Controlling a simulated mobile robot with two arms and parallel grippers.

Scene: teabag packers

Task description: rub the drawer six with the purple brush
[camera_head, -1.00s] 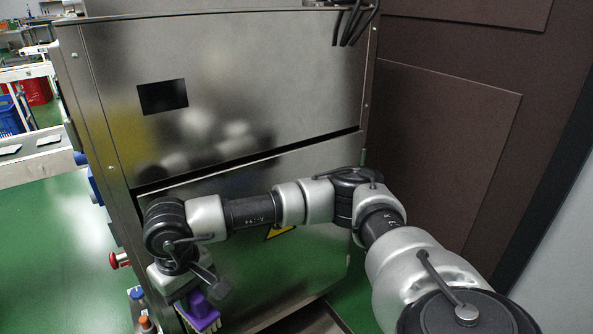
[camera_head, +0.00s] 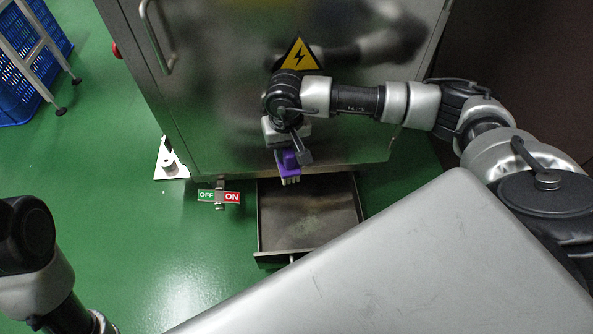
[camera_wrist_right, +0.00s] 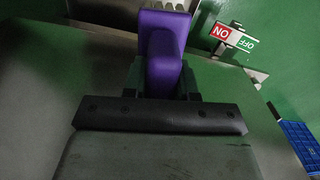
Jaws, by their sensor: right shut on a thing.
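The purple brush (camera_head: 288,160) is held in my right gripper (camera_head: 286,150), bristles pointing down. In the right wrist view, the purple handle (camera_wrist_right: 163,50) sits between the shut fingers (camera_wrist_right: 162,80). An open drawer (camera_head: 259,228) juts out at floor level under the metal cabinet. The brush shows over the drawer's back left part, near the cabinet's lower edge. I cannot tell whether the bristles touch the drawer. No number shows on the drawer. My left arm shows at the lower left; its gripper is out of view.
The metal cabinet (camera_head: 225,110) with a yellow warning sign (camera_head: 300,56) stands behind the drawer. An OFF/ON switch sign (camera_head: 219,196) is left of the drawer. A blue crate (camera_head: 22,85) is at the upper left.

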